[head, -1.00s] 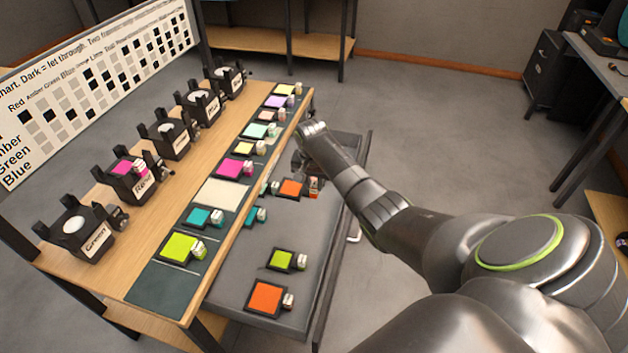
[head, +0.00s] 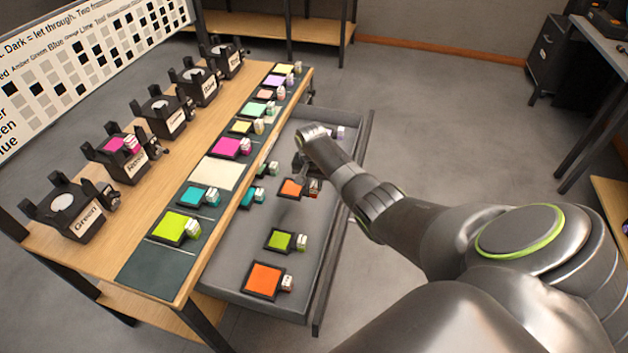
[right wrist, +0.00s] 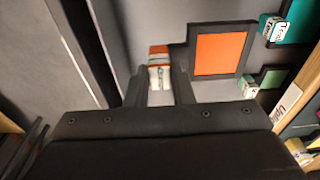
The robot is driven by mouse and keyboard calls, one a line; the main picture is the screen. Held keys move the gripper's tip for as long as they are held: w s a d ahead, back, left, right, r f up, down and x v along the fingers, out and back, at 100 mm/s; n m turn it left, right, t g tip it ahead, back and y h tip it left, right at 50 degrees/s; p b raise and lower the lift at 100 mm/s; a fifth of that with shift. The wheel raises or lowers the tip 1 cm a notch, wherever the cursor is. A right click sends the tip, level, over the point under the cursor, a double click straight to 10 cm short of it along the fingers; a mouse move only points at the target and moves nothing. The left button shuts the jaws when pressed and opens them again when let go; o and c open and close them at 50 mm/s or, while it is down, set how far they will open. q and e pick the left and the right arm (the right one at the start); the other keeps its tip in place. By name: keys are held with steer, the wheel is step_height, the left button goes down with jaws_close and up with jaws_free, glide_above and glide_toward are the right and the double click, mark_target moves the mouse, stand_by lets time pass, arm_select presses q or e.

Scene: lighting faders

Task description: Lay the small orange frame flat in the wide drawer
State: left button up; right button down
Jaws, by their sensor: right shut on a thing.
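The small orange frame (head: 291,188) has a black border and a tab. It is over the grey floor of the open wide drawer (head: 255,210), and it looks roughly flat. My right gripper (head: 313,182) is shut on its tab (right wrist: 159,74), which is white with an orange top, between the two dark fingers in the right wrist view. The orange panel (right wrist: 220,54) shows beside the fingers there. I cannot tell whether the frame touches the drawer floor. My left gripper is not in view.
In the drawer, a lime frame (head: 280,240) and a larger orange frame (head: 264,280) lie nearer me; teal frames (head: 247,198) lie along the table side. Bare floor shows between them. The tabletop (head: 130,240) holds several coloured frames and black lamp holders.

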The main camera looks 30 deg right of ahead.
steer(key=shift+f+b, duration=2.15)
steer(key=shift+f, duration=1.2)
steer(key=shift+p, duration=0.3)
steer(key=shift+f+b, duration=1.15)
steer(key=shift+f, duration=0.2)
steer(key=c, duration=1.2)
jaws_free()
steer(key=shift+o, duration=0.2)
steer(key=r, duration=0.2)
steer(key=r+p, duration=0.2)
steer(key=r, duration=0.1)
steer(key=shift+s+a+r, duration=0.2)
steer(key=shift+a+r, duration=0.05)
steer(key=shift+r, duration=0.05)
step_height(320, 180, up, 12)
steer(key=a+p, duration=0.1)
steer(key=p, duration=0.1)
step_height(320, 180, up, 7)
steer(key=p, duration=0.9)
glide_above(314, 198)
steer(key=shift+s+a+f, duration=0.15)
steer(key=shift+s+a, duration=0.05)
steer(key=shift+a, duration=0.25)
